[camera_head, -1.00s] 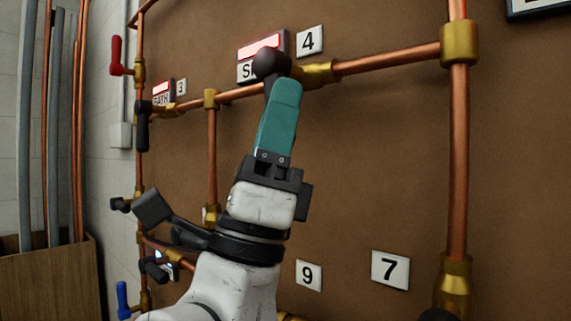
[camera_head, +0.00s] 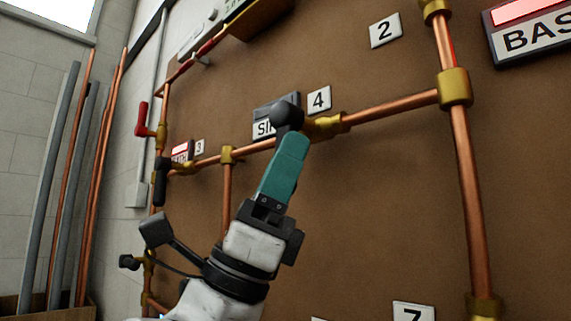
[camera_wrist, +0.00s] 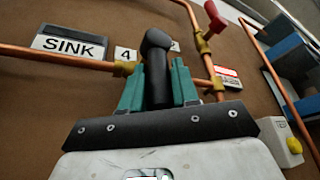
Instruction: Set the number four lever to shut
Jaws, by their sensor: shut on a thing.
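The number four lever (camera_head: 287,114) is black with a rounded hub and sits on the copper pipe beside the white "4" label (camera_head: 319,100). Its handle hangs down, roughly across the pipe. The SINK plate (camera_head: 268,125) is beside it, and its indicator strip looks grey and unlit. My gripper (camera_head: 290,150) has teal fingers and is shut on the lever's handle, which is mostly hidden in the head view. In the wrist view the black handle (camera_wrist: 158,72) stands between the two teal fingers.
A black lever (camera_head: 161,180) and a red lever (camera_head: 145,121) are on pipework at left. The BASIN plate (camera_head: 525,35) at upper right is lit red. A vertical copper pipe (camera_head: 466,190) is right of my arm.

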